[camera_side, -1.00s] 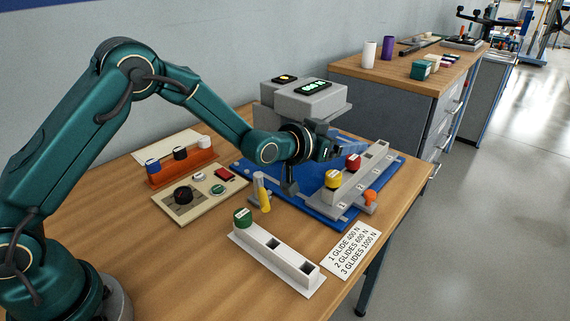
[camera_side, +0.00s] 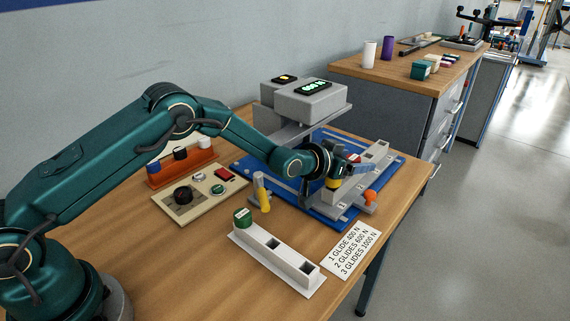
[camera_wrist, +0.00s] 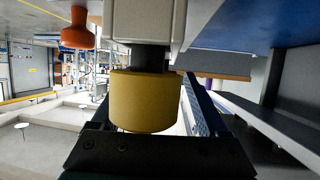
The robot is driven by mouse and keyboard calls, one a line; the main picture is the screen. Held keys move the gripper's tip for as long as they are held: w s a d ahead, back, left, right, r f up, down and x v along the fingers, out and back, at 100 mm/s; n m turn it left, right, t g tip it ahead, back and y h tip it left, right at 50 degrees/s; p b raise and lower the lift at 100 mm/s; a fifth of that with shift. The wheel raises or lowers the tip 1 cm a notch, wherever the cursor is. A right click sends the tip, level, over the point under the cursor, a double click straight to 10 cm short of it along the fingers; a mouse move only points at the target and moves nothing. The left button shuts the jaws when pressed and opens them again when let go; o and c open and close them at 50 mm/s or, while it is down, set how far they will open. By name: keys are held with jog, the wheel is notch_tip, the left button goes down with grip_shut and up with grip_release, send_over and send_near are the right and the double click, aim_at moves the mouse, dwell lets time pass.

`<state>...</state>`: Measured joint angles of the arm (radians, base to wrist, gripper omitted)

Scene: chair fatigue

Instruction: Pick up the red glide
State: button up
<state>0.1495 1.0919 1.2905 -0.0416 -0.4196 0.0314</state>
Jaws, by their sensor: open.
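The red glide (camera_side: 354,157) stands on the grey rail (camera_side: 376,152) in the side view. Only a sliver of it shows; my gripper hides the rest. My gripper (camera_side: 350,168) is open and low at the rail, close to the red and yellow glides. The yellow glide (camera_side: 332,184) is on the same rail, nearer the camera and partly covered by my gripper. In the wrist view the yellow glide (camera_wrist: 143,100) fills the centre, just ahead of my gripper's dark body. The red glide does not show in the wrist view.
A white holder (camera_side: 290,272) with a green glide (camera_side: 242,217) stands in front. The grey machine head (camera_side: 310,98) overhangs behind. A control panel (camera_side: 178,204) lies left.

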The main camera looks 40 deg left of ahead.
aim_at(354, 157)
grip_shut()
dwell(0.3)
notch_tip(354, 157, up, 10)
dwell(0.5)
